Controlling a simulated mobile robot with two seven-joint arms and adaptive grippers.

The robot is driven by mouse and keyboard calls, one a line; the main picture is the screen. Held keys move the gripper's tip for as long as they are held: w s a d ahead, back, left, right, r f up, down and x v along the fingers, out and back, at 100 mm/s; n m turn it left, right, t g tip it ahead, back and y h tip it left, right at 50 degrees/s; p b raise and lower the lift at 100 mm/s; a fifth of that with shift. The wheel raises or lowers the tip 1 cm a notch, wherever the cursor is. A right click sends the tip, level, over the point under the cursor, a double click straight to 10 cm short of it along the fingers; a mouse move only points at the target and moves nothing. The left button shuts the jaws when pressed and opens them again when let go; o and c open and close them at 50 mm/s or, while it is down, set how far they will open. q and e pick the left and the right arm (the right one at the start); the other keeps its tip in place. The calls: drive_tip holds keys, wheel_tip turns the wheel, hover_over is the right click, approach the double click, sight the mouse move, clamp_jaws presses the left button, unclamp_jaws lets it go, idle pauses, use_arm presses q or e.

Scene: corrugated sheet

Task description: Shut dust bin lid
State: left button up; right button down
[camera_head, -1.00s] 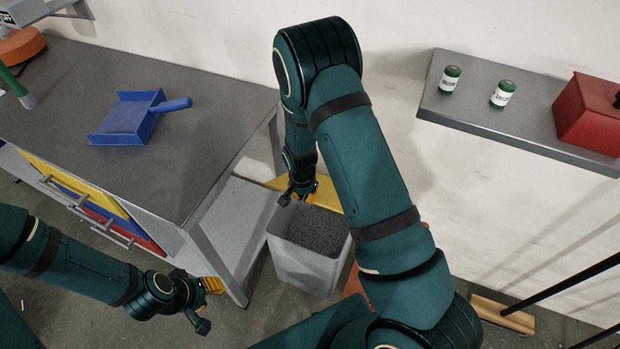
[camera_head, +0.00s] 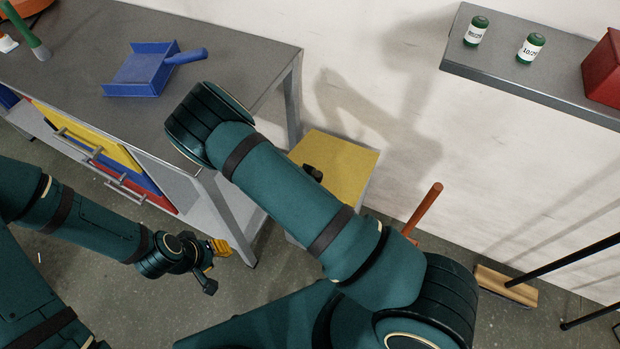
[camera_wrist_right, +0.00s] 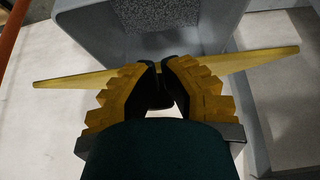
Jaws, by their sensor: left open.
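The dust bin's yellow lid (camera_head: 345,160) shows as a broad panel over the bin in the head view and covers its inside there. In the right wrist view the lid (camera_wrist_right: 75,79) is nearly edge-on, and the grey bin (camera_wrist_right: 215,25) with dark grains shows beyond it, so the lid seems tilted, partly open. My right gripper (camera_wrist_right: 161,68) has its fingertips close together at the lid's edge; whether they touch or grip it is unclear. In the head view my right arm hides most of that gripper and the bin. My left gripper (camera_head: 217,264) is open and empty, left of the bin.
A grey workbench (camera_head: 235,60) with a blue dustpan (camera_head: 140,75) stands left of the bin. A wall shelf (camera_head: 500,65) holds two small cans and a red box (camera_head: 606,70). An orange handle (camera_head: 425,210) and a broom (camera_head: 505,286) stand right of the bin.

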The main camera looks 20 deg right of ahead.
wheel_tip(320, 180, down, 9)
drive_tip(key=s+a, duration=0.1)
drive_tip(key=shift+a, duration=0.25)
drive_tip(key=shift+s, duration=0.1)
drive_tip(key=shift+a+r, duration=0.1)
idle(0.5)
